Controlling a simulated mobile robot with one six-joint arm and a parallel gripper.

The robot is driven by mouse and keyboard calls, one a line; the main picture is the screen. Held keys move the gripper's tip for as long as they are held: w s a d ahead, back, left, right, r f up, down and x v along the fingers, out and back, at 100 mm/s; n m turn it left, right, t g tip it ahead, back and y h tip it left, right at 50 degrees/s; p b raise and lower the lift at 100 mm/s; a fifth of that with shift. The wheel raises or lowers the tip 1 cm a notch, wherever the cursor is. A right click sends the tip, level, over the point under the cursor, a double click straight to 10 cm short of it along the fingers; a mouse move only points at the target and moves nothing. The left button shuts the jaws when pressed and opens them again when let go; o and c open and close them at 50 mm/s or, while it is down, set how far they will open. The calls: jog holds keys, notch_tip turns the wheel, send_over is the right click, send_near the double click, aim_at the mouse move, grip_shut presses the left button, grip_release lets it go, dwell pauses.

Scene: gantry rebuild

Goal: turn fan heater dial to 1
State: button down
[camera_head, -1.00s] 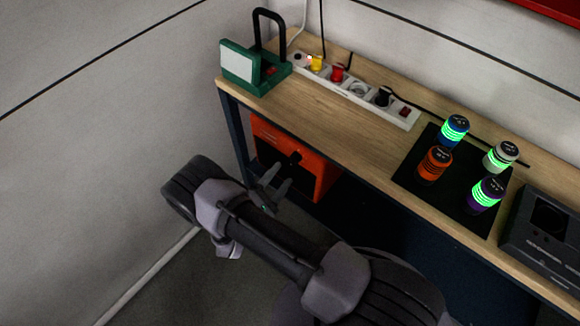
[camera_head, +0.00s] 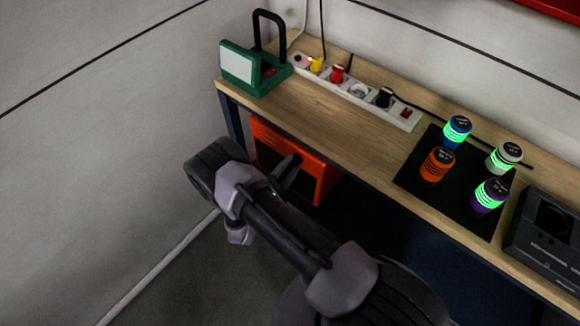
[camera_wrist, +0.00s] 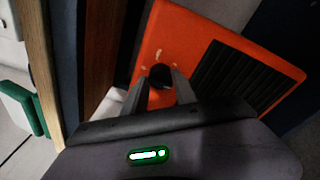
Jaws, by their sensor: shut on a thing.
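The fan heater (camera_head: 318,171) is an orange box with a black grille, under the table at its left end. In the wrist view its orange front (camera_wrist: 185,33) faces me with the black grille on the right. The black dial (camera_wrist: 160,72) is on this front, with pale marks around it. My gripper (camera_wrist: 160,90) is shut on the dial, one finger on each side. In the head view my gripper (camera_head: 291,161) reaches the heater front, and the dial is hidden there. The dial's exact setting cannot be read.
The wooden table (camera_head: 335,125) stands above the heater, with a dark leg (camera_head: 234,118) close to its left. On top are a green work lamp (camera_head: 250,70), a white power strip (camera_head: 350,91), several glowing canisters and a dark device (camera_head: 550,225).

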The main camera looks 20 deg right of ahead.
jog(key=shift+n, duration=0.3)
jog(key=n, duration=0.5)
jog(key=shift+g+b, duration=0.3)
jog(key=n, duration=0.5)
jog(key=shift+g, duration=0.4)
jog(key=shift+n, duration=0.4)
jog(key=c, duration=1)
grip_release()
jog(key=shift+r, duration=0.1)
jog(key=shift+a, duration=0.1)
